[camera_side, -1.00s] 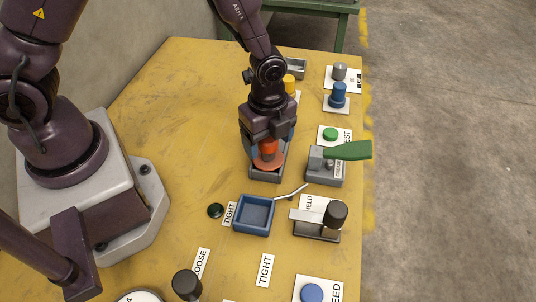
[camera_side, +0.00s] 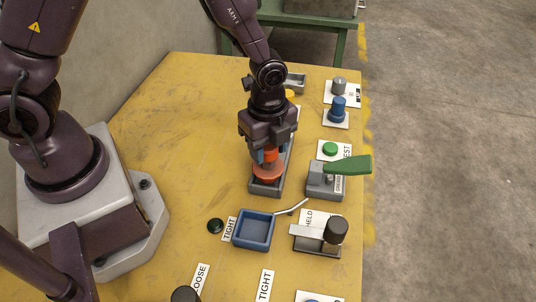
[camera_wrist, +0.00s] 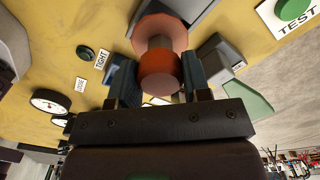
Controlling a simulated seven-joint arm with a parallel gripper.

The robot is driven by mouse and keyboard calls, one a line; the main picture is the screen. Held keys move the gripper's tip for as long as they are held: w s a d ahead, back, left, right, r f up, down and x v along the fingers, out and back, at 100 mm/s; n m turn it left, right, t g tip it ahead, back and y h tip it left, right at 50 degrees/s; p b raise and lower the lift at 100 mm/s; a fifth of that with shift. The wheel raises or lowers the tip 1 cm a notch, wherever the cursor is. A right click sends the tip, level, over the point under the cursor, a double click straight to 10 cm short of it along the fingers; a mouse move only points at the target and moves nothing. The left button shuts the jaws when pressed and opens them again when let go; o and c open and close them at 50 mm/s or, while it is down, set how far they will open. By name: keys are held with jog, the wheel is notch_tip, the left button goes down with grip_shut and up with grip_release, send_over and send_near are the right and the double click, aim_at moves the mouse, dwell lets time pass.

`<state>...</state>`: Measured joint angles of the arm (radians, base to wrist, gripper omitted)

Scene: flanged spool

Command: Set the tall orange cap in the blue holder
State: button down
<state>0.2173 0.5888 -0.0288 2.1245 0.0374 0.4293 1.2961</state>
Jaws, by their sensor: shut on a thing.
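The tall orange cap (camera_side: 264,172) is a spool shape with a wide flange and a narrower body. It is over the grey tray (camera_side: 268,191) in the side view; whether it touches the tray floor I cannot tell. My gripper (camera_side: 266,156) is shut on its upper body. In the wrist view, the orange cap (camera_wrist: 160,72) is between the two blue-grey fingers of my gripper (camera_wrist: 160,82), with its flange beyond them. The blue holder (camera_side: 239,240), a square open tray, stands empty nearer the side camera.
A green-handled clamp (camera_side: 345,166) stands right of the grey tray. A black-knobbed lever fixture (camera_side: 318,238) is right of the blue holder, and a pale rod (camera_side: 292,206) reaches from the holder's corner. A dark green button (camera_side: 215,226) is at its left.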

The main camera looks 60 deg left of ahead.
jog(key=r, duration=0.7)
jog(key=shift+d+r, duration=0.25)
jog(key=shift+d, duration=0.05)
jog(key=s+d+f, duration=0.1)
jog(key=s+d, duration=0.7)
jog(key=s, duration=0.1)
jog(key=shift+w+d+f, duration=0.1)
jog(key=shift+d+f, duration=0.05)
jog(key=shift+f, duration=3.8)
jog(key=shift+f, duration=0.2)
jog(key=shift+f, duration=0.15)
jog(key=c, duration=0.6)
grip_release()
